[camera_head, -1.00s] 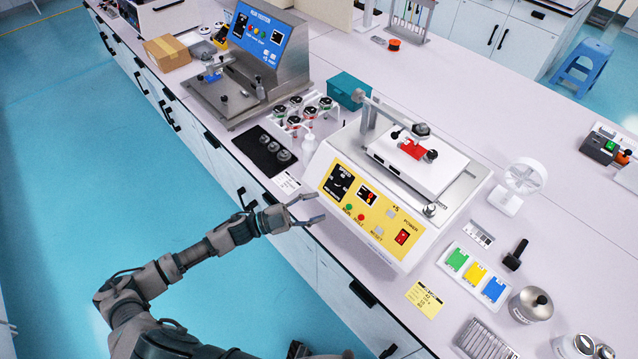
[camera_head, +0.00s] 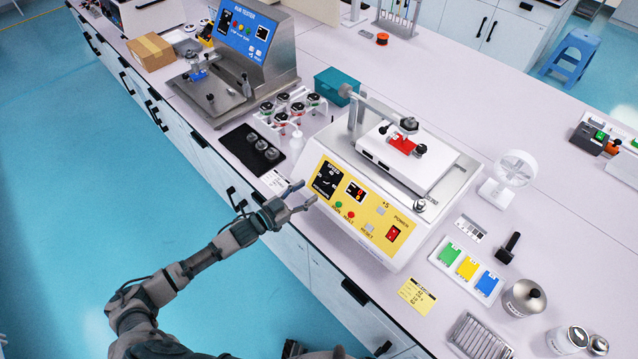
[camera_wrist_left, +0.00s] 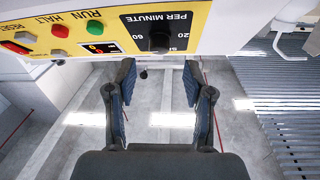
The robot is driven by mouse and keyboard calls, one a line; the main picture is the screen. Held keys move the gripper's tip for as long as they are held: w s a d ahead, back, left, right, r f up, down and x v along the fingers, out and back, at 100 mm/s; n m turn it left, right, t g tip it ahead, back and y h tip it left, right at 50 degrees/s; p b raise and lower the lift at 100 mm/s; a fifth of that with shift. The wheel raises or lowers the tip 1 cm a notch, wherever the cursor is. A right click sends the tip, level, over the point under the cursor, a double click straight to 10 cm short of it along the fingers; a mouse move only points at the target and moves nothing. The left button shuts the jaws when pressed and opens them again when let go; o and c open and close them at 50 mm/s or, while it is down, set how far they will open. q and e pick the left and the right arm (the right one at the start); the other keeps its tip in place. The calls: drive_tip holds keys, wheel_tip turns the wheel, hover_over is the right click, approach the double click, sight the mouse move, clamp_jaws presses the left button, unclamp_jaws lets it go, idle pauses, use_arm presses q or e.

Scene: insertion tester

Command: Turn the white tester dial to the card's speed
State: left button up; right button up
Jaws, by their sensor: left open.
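The white tester (camera_head: 400,170) stands on the bench with a yellow front panel (camera_head: 365,212). Its dial area (camera_head: 326,178) is at the panel's left end, dark in the head view. In the left wrist view, upside down, a dark knob (camera_wrist_left: 160,40) shows beside "PER MINUTE" and the numbers 20 and 60. My left gripper (camera_head: 302,194) is open and empty, just in front of the panel's left end. In the wrist view its two fingers (camera_wrist_left: 158,85) point toward the knob, one on each side, apart from it. The yellow card (camera_head: 417,296) lies on the bench; its writing is too small to read.
A blue-panelled rub tester (camera_head: 245,60) stands at the back left. A black tray with weights (camera_head: 240,152) lies left of the white tester.

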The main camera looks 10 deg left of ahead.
sight(322, 182)
use_arm(q)
drive_tip(key=x, duration=0.5)
drive_tip(key=shift+w+d, duration=0.2)
drive_tip(key=shift+w, duration=0.1)
clamp_jaws()
